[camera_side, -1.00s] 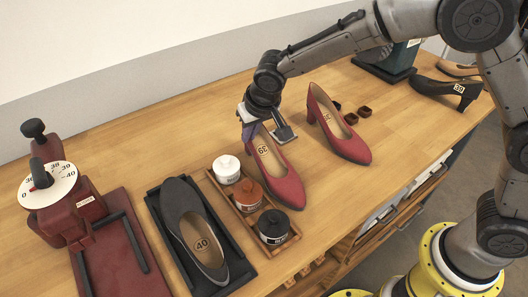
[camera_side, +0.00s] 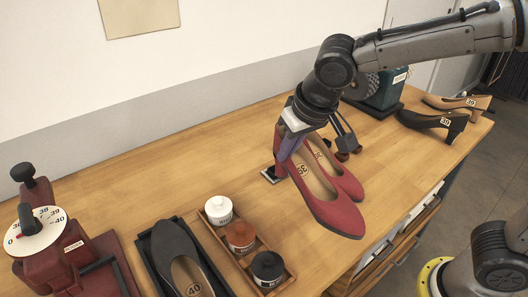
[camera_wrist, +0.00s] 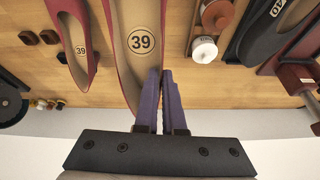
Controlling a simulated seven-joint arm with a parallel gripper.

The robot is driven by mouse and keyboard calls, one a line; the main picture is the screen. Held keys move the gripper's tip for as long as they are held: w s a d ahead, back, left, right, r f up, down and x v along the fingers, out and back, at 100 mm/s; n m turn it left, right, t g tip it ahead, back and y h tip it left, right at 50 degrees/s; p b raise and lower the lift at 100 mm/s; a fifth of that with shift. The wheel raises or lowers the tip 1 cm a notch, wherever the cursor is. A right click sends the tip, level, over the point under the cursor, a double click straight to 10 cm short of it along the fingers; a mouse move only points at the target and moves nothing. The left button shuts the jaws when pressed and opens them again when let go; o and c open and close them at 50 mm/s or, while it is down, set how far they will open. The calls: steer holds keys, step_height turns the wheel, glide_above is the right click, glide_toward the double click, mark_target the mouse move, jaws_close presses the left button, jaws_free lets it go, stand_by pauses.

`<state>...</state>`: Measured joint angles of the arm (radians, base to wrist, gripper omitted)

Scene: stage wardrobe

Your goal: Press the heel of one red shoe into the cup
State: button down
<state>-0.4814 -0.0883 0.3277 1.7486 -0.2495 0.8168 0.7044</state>
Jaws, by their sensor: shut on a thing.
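My gripper (camera_side: 292,145) is shut on the back of a red shoe (camera_side: 332,211), label 39. In the wrist view its purple fingers (camera_wrist: 159,76) close on the back rim of this red shoe (camera_wrist: 124,68). The shoe points toward the front right and looks raised off the table. A second red shoe (camera_side: 350,184), also 39, is just behind it. Small dark brown cups (camera_wrist: 49,37) sit on the table beyond that shoe; they are mostly hidden in the side view.
A tray (camera_side: 217,236) holds white, brown and black jars. Left of it are a black tray with a grey shoe (camera_side: 177,252) and a red dial device (camera_side: 45,245). Black (camera_side: 432,121) and tan shoes stand at the back right.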

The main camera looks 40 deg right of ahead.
mark_target(277, 134)
steer(key=shift+s+d+r, duration=0.15)
steer(key=shift+s+r, duration=0.1)
steer(key=shift+s, duration=0.2)
steer(key=shift+s+d+r, duration=0.15)
steer(key=shift+s+r, duration=0.05)
steer(key=shift+s, duration=0.25)
steer(key=shift+r, duration=0.2)
steer(key=shift+n, duration=0.3)
steer(key=w, duration=0.6)
steer(key=shift+d+r, duration=0.15)
steer(key=shift+d, duration=0.1)
steer(key=w+d+f+m, duration=0.1)
steer(key=w+d+f, duration=0.3)
steer(key=w+d, duration=0.25)
step_height(277, 134, down, 7)
steer(key=a, duration=0.1)
steer(key=shift+h, duration=0.3)
steer(key=shift+f, duration=1.25)
stand_by(1.9)
steer(key=shift+r, duration=0.15)
